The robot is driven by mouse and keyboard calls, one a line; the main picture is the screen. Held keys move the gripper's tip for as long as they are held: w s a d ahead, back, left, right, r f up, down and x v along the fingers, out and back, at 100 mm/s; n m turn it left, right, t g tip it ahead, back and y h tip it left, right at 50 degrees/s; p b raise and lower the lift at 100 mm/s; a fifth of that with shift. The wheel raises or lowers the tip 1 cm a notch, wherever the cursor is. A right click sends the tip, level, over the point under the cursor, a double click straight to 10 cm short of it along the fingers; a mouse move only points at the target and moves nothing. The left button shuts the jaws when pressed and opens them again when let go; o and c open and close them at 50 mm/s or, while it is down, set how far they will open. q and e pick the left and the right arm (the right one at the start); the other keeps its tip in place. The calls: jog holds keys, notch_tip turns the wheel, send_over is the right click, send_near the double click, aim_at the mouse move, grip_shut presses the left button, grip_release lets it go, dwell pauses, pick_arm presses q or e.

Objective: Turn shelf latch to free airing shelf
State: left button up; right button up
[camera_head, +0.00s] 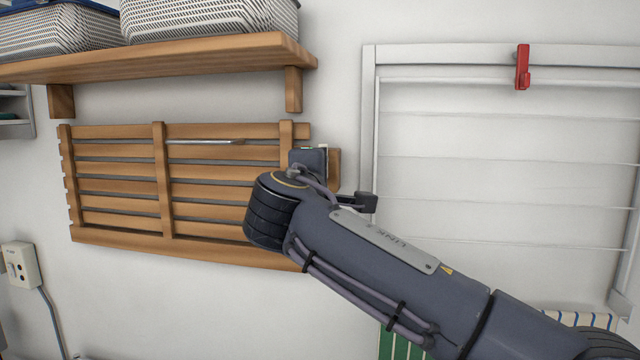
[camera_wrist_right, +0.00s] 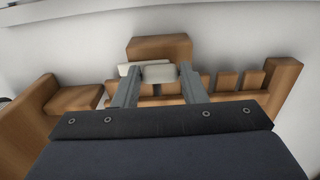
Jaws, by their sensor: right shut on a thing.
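The airing shelf (camera_head: 115,190) is a wooden slatted panel standing flat against the wall, left of centre in the head view. A small wooden block (camera_head: 335,168) sits on the wall at its right edge; the block also shows in the right wrist view (camera_wrist_right: 160,47). The shelf latch (camera_wrist_right: 159,73) appears as a pale piece in front of this block, between the fingers of my right gripper (camera_wrist_right: 158,84). That gripper is shut on it. In the head view my right arm hides the latch and the shelf's lower right corner. My left gripper is out of view.
A wooden wall shelf (camera_head: 160,60) with white baskets (camera_head: 210,18) hangs just above. A white drying rack (camera_head: 370,120) with a red clip (camera_head: 522,68) is at right. A socket box (camera_head: 21,265) is at lower left. The wall below the slats is bare.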

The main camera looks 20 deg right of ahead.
dwell(0.3)
jog(key=o, duration=1)
jog(key=b+v, duration=0.1)
jog(key=v, duration=0.7)
jog(key=shift+w+d, duration=0.1)
